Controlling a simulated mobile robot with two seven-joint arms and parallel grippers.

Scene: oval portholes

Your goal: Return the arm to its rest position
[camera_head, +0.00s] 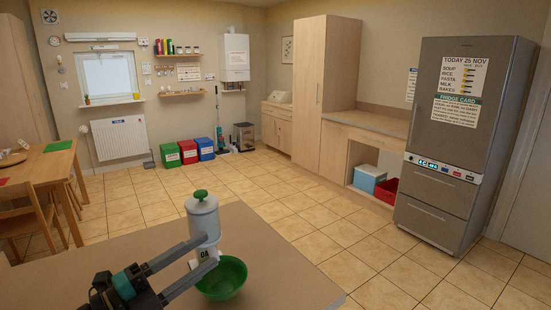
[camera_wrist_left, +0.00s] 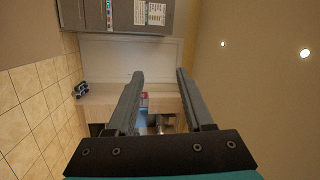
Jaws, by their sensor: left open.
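My left gripper (camera_head: 211,250) comes in from the lower left, over the near table. It is open, with its two fingers apart. In the left wrist view the gripper (camera_wrist_left: 160,72) shows nothing held between its fingers; the far side of the room is seen through the gap. In the head view the fingers overlap a grey-white dispenser (camera_head: 203,215) with a green knob on top; I cannot tell whether they touch it. A green bowl (camera_head: 221,280) sits at the dispenser's lower right. My right gripper is not in view.
The near table top (camera_head: 275,265) is bare to the right of the bowl. A grey fridge (camera_head: 455,150) stands at the right, and it also shows in the left wrist view (camera_wrist_left: 125,15). A wooden table (camera_head: 45,170) stands at the left. The tiled floor between is clear.

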